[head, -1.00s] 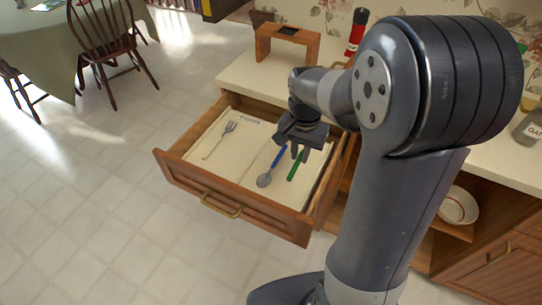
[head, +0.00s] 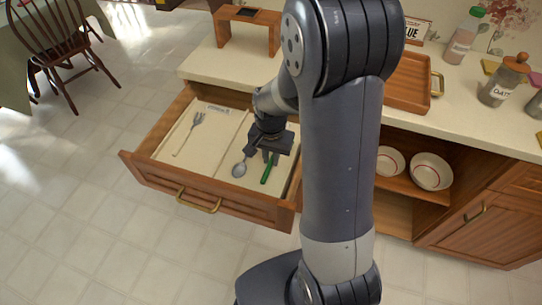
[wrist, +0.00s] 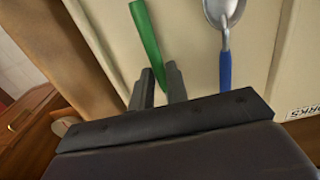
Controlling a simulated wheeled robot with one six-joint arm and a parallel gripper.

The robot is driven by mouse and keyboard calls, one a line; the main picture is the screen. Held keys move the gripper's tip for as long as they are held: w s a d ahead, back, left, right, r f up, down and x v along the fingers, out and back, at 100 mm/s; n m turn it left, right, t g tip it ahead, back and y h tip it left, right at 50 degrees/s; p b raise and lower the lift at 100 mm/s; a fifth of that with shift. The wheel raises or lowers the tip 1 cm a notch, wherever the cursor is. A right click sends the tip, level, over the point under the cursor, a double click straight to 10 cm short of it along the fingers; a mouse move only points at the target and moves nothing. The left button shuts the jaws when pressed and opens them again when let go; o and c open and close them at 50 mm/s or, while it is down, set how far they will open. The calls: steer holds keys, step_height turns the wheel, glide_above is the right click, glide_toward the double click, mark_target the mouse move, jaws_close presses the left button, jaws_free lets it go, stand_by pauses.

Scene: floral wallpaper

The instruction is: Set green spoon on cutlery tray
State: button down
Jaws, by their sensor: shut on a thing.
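The green spoon (head: 266,173) is inside the open drawer (head: 135,160); its green handle shows in both views, but its bowl does not. My gripper (head: 270,156) is low over the right part of the drawer, shut on the green spoon. In the wrist view the green handle (wrist: 146,38) runs down to my gripper's two fingers (wrist: 160,85). A wooden tray with brass handles (head: 408,85) lies on the counter, right of my arm; I cannot tell whether it is the cutlery tray.
A blue-handled spoon (head: 239,170) lies just left of the green one. A fork (head: 189,133) lies in the drawer's left compartment, near a label. Wooden stand (head: 246,28) and jars (head: 503,80) are on the counter. Bowls (head: 430,171) sit on the shelf below.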

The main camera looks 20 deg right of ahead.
mark_target(271, 160)
steer(key=shift+f, duration=0.2)
steer(key=c, duration=1.4)
jaws_free()
steer(key=shift+r, duration=0.1)
step_height(271, 160, up, 12)
steer(key=shift+r+p, duration=0.15)
steer(key=shift+p, duration=0.5)
